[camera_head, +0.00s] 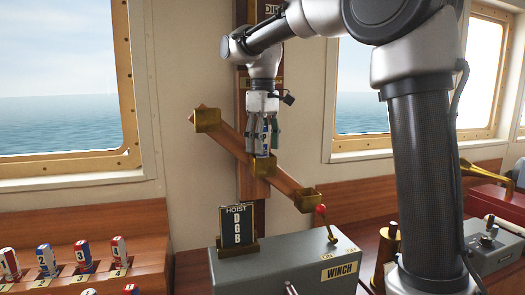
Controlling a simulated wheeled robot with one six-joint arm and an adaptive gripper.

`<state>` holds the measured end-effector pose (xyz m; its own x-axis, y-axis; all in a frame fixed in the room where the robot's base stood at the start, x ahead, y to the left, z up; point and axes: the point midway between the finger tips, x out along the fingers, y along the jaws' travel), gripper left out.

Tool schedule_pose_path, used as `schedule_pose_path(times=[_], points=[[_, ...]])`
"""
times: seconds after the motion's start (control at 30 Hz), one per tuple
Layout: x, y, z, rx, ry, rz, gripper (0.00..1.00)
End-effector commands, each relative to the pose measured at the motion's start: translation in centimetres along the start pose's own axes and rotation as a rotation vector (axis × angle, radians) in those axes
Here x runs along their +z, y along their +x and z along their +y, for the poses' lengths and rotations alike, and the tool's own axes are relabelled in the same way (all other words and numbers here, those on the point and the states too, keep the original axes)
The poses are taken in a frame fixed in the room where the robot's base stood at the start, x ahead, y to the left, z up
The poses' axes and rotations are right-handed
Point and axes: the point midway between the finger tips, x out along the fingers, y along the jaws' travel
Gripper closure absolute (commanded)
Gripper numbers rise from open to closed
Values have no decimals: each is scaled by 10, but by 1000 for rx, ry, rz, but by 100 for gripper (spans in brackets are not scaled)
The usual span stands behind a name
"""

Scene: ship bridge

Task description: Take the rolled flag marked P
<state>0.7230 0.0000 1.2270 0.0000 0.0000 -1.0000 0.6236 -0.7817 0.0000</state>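The rolled flag marked P (264,138) is blue and white and stands upright between the fingers of my gripper (262,140). My gripper points straight down with a finger on each side of the flag. At this size I cannot tell whether the fingers press on it. The flag's lower end is at the middle brass cup (263,168) of a slanted wooden bar (231,145). I cannot tell whether it rests in the cup or hangs just above it.
The bar's end cups (206,119) and (307,201) look empty. A black sign reading HOIST D G B (237,226) stands by a grey winch box (285,265) with a red-knobbed lever (322,212). A wooden rack (140,262) at left holds numbered rolled flags (82,256).

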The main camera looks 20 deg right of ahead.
Motion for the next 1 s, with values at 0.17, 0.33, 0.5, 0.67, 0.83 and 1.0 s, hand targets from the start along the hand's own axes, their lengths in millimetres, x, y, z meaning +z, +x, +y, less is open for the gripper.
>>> schedule_pose_path(times=[0.17, 0.33, 0.5, 0.67, 0.83, 1.0], points=[[0, 0, 0, 0, 0, 0, 75], [0, 0, 0, 0, 0, 0, 93], [0, -1, 0, 0, 0, 0, 93], [0, -8, 0, 1, 0, 2, 93], [-1, -31, 0, 1, 0, 3, 93], [-1, -61, 0, 1, 0, 2, 93]])
